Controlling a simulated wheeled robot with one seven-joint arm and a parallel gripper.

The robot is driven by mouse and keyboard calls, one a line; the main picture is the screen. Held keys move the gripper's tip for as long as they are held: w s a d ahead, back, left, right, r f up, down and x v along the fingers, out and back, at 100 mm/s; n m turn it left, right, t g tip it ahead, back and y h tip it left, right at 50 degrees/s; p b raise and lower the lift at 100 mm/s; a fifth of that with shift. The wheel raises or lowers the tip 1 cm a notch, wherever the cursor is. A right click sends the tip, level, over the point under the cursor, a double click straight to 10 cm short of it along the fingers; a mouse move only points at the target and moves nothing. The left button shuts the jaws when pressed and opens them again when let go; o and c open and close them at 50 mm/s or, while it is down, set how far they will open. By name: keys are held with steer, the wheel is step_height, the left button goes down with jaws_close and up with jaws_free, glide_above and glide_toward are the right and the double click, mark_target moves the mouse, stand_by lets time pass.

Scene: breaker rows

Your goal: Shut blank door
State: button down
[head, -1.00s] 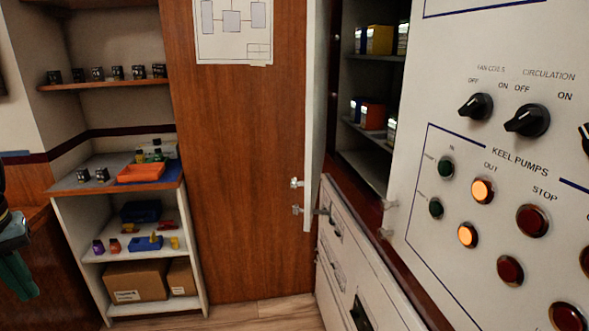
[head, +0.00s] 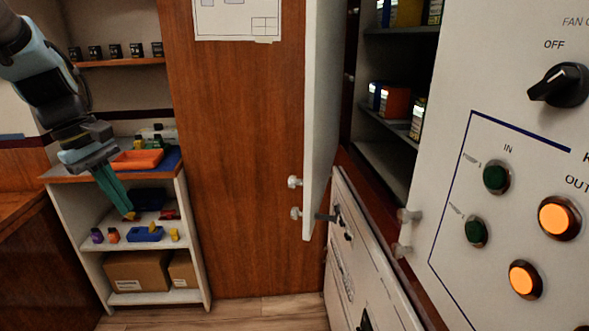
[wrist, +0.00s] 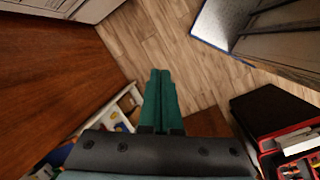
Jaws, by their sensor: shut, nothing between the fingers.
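A plain white door (head: 322,120) stands open in the head view, seen nearly edge-on, with two pale knobs low on its left side. It is hinged on a cabinet whose dark shelves (head: 385,120) show to its right. My gripper (head: 130,214) is at the left of the head view, pointing down in front of the low shelf unit, well apart from the door. Its green fingers are together and empty, as they also are in the wrist view (wrist: 160,74). I cannot make out the door in the wrist view.
A white control panel (head: 520,130) with knobs and lit buttons fills the right. A low shelf unit (head: 190,235) holds boxes and small items at left. Wood floor (head: 250,312) is clear between.

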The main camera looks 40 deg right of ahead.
steer(key=s+d+r+n+g+h+b, duration=0.1)
steer(key=s+d+r+g, duration=0.15)
steer(key=d, duration=0.45)
steer(key=s+d+r+n+g+h+b, duration=0.15)
steer(key=d+r, duration=0.25)
steer(key=d, duration=0.4)
steer(key=s+d+r+n+g+b, duration=0.1)
steer(key=s+d+r+g, duration=0.1)
steer(key=d+r, duration=0.35)
steer(key=r+p+x, duration=0.1)
steer(key=x, duration=0.6)
steer(key=s+d+r+p+x, duration=0.1)
steer(key=p+x, duration=0.1)
steer(key=x, duration=0.5)
steer(key=shift+s+d+f, duration=0.3)
steer(key=shift+s+d, duration=0.05)
steer(key=shift+d, duration=0.15)
steer(key=shift+m, duration=0.25)
